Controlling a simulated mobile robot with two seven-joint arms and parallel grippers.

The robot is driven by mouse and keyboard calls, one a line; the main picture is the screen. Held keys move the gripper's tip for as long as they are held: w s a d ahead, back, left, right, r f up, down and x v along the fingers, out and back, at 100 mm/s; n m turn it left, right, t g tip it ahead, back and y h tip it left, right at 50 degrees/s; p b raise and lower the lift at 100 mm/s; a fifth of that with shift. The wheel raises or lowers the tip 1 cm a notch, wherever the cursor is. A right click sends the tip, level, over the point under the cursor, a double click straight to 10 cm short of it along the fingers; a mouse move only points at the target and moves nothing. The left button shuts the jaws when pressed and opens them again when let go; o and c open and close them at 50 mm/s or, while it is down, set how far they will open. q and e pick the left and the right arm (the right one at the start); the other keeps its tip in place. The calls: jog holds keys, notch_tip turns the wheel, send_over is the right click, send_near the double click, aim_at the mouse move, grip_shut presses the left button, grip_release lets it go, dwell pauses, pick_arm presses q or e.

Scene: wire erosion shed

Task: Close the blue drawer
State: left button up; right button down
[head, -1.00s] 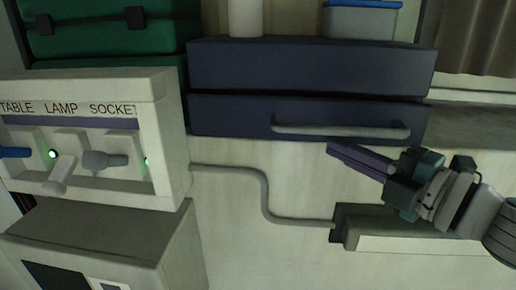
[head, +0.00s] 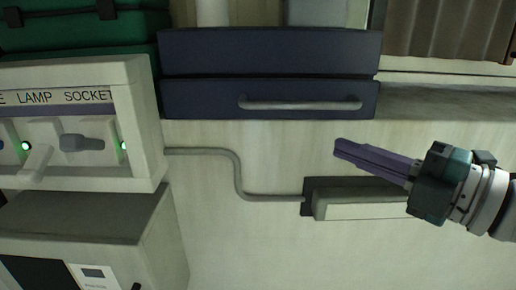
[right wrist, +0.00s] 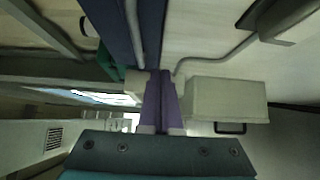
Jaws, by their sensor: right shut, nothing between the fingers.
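The blue drawer (head: 210,99) has a dark blue front with a grey bar handle (head: 300,105). It sits below a second dark blue panel (head: 270,53), and its front looks about flush with that panel. My right gripper (head: 340,150) has purple fingers pressed together with nothing between them. It is below and right of the drawer, apart from the handle. In the right wrist view the shut fingers (right wrist: 160,75) point along the blue front (right wrist: 122,20) and the handle. My left gripper is not in view.
A socket box (head: 150,130) with plugs and green lights stands left, above a grey cabinet (head: 80,220). A grey conduit (head: 238,175) runs along the wall to a low box (head: 360,205) near my right gripper. A green case (head: 90,35) is at upper left.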

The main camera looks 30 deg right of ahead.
jog(key=s, duration=0.3)
jog(key=n+g+h+p, duration=0.1)
jog(key=n+g+h, duration=0.1)
jog(key=n+h, duration=0.95)
send_near(338, 120)
jog(key=w+m+h, duration=0.1)
jog(key=m+h, duration=0.1)
jog(key=m, duration=0.1)
jog(key=shift+n, duration=0.25)
jog(key=x, duration=0.2)
jog(key=f+x, duration=0.1)
jog(key=x, duration=0.2)
jog(key=shift+w+a, duration=0.2)
jog(key=shift+w+d, duration=0.2)
jog(key=shift+w, duration=0.1)
jog(key=shift+w, duration=0.1)
